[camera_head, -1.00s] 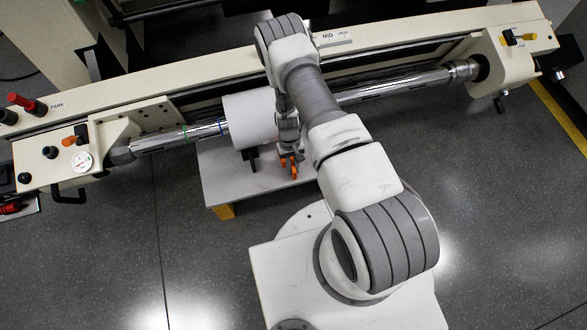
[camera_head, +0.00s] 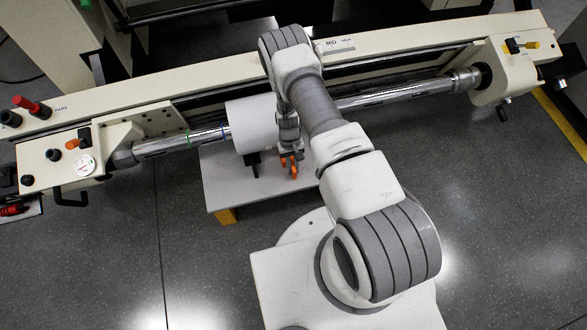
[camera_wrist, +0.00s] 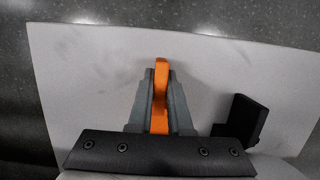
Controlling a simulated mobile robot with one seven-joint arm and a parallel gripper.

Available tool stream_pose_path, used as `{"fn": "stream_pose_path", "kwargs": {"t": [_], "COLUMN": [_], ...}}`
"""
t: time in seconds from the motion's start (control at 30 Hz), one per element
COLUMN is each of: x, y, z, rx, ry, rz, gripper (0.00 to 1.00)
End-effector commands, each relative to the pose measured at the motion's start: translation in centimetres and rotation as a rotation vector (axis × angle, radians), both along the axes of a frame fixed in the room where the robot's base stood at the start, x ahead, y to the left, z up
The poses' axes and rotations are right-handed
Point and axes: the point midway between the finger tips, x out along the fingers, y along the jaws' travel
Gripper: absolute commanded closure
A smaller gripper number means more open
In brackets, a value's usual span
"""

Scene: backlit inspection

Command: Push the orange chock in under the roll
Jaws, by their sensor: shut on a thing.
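The white roll (camera_head: 250,124) sits on the shiny shaft (camera_head: 360,98), above a pale table. The orange chock (camera_head: 291,165) is at the roll's right front side in the head view, partly hidden by my gripper (camera_head: 289,155). In the wrist view, my gripper (camera_wrist: 161,80) has its two grey fingers closed on the orange chock (camera_wrist: 160,95), which stands between them. A black chock-like block (camera_wrist: 241,122) is to the right in the wrist view; it also shows at the roll's front in the head view (camera_head: 253,166). Contact between orange chock and roll is hidden.
The pale table (camera_head: 225,190) has bare room in front of the roll. The cream machine frame (camera_head: 400,50) runs behind the shaft, with end housings on both sides. A gauge and knobs sit on the left housing (camera_head: 50,165).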

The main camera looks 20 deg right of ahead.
Motion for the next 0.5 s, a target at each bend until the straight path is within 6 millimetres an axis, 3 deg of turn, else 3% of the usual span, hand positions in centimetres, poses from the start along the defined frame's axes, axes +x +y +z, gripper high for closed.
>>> {"fn": "stream_pose_path", "kwargs": {"t": [0.5], "x": [1.3], "y": [0.0], "z": [0.0], "rx": [-0.001], "ry": [0.000], "rz": [0.001], "gripper": [1.00]}}
